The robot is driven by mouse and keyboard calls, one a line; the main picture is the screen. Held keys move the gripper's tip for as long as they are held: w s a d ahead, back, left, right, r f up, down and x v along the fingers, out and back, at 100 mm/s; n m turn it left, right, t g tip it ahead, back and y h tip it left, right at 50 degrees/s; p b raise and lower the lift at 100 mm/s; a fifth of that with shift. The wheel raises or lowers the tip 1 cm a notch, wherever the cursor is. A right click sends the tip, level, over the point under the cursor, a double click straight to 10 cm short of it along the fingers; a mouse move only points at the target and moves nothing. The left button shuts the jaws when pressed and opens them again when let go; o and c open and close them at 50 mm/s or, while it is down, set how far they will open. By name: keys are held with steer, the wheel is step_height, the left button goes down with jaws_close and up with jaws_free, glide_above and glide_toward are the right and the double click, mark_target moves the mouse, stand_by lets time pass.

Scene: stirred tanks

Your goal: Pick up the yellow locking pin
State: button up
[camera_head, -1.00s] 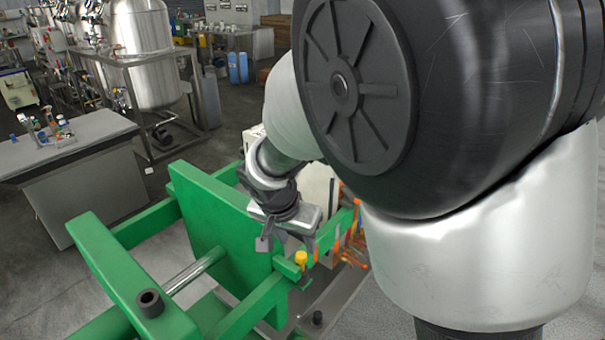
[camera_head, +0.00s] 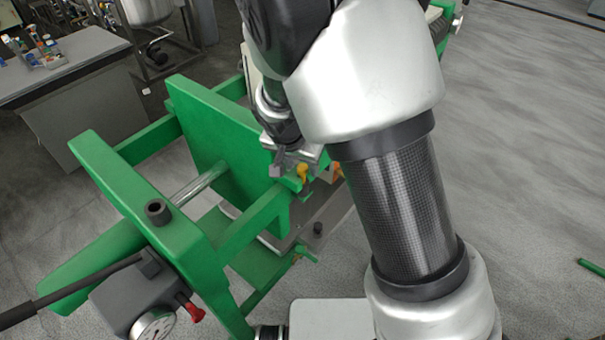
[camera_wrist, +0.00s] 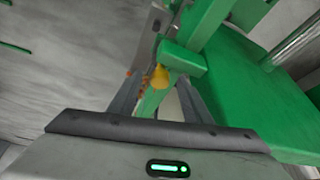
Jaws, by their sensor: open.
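The yellow locking pin (camera_head: 303,171) sits at a green bracket on the green press frame (camera_head: 200,130). My gripper (camera_head: 290,165) is open and close to the pin, just at its left in the head view. In the wrist view the yellow pin (camera_wrist: 160,78) shows ahead of my gripper (camera_wrist: 160,98), between the two dark fingers. They do not hold it. The pin's lower part is hidden, and I cannot tell how far it is from the fingertips.
Green beams and the upright plate stand close around the pin. An orange item (camera_head: 336,171) is partly hidden behind my arm. A pressure gauge (camera_head: 153,325) and a red-handled valve are at the lower left. The floor at right is mostly clear.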

jaws_close()
